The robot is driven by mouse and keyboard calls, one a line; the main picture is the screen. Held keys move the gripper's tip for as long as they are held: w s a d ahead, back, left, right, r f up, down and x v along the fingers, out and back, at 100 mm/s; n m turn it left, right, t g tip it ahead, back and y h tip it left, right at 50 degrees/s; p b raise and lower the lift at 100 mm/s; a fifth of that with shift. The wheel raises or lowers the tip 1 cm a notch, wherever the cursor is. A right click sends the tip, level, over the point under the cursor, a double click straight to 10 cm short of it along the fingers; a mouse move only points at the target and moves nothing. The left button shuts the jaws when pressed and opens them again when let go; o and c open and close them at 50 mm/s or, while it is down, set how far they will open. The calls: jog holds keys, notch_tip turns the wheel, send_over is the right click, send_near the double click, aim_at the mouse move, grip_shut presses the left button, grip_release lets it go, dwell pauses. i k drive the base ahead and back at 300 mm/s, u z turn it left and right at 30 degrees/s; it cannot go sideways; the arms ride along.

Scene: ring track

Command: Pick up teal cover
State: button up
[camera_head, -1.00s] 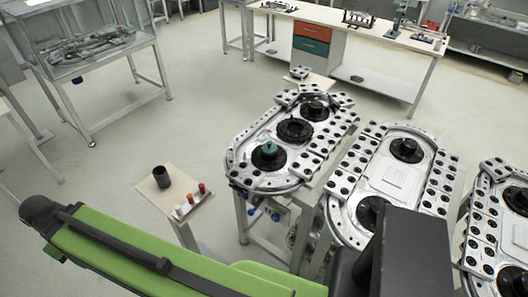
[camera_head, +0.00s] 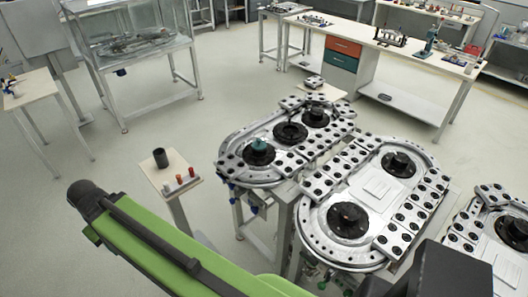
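The teal cover (camera_head: 258,144) is a small piece sitting on a black round hub at the near left end of the left ring track (camera_head: 232,177). My green arm runs across the lower left of the picture, well in front of the track and apart from the cover. The fingers of my gripper do not show, so its state cannot be seen.
A small stand (camera_head: 152,181) left of the track holds a black cup (camera_head: 160,158) and several small red and white pieces. A second track (camera_head: 312,222) lies close on the right, a third at the right edge. Open floor (camera_head: 150,135) lies left.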

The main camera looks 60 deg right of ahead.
aim_at(258, 144)
jog(key=z, duration=0.15)
jog(key=i, duration=0.9)
jog(key=u, duration=0.05)
